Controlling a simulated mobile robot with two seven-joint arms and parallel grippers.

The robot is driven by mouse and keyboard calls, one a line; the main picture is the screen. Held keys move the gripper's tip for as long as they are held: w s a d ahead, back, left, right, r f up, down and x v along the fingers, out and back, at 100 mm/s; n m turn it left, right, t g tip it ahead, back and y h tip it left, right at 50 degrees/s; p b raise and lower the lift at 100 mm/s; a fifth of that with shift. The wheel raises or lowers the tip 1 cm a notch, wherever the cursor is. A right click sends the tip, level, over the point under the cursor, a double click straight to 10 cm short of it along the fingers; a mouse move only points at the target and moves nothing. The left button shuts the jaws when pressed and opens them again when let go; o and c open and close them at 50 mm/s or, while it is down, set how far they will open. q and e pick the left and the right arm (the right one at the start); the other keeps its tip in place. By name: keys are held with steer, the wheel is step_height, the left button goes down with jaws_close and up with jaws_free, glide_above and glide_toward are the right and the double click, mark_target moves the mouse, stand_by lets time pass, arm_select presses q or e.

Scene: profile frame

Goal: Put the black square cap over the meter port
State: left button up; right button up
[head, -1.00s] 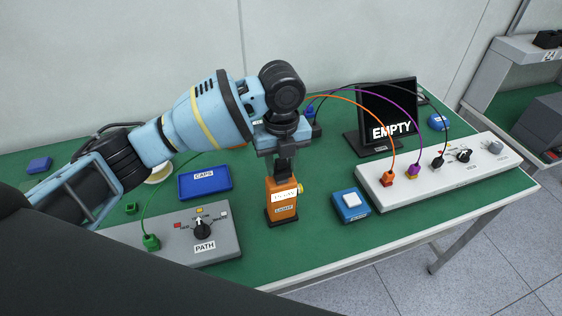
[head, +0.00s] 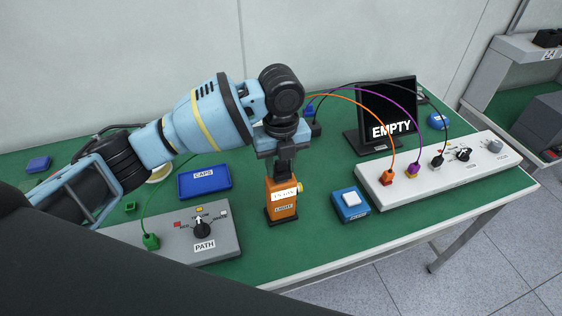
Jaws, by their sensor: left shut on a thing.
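My left gripper (head: 284,167) points down directly above the orange meter (head: 281,202), which stands upright on the green bench. The gripper is shut on a small dark thing at the meter's top, which I take for the black square cap; the fingers largely hide it. The meter port is not visible under the fingers, and I cannot tell whether the cap touches it. The meter has a white display and a LIGHT label on its front. A blue tray (head: 205,194) labelled CAPS lies left of the meter. My right gripper is not in view.
A grey PATH box (head: 222,238) with a knob and green cable is at front left. A blue box with a white button (head: 351,203) stands right of the meter. A white panel (head: 490,173) with cables is at right, before a screen (head: 388,112) reading EMPTY.

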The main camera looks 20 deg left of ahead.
arm_select(q)
steer(key=shift+f, duration=0.55)
steer(key=o, duration=1)
step_height(320, 180, up, 8)
steer(key=shift+f, duration=0.1)
stand_by(0.6)
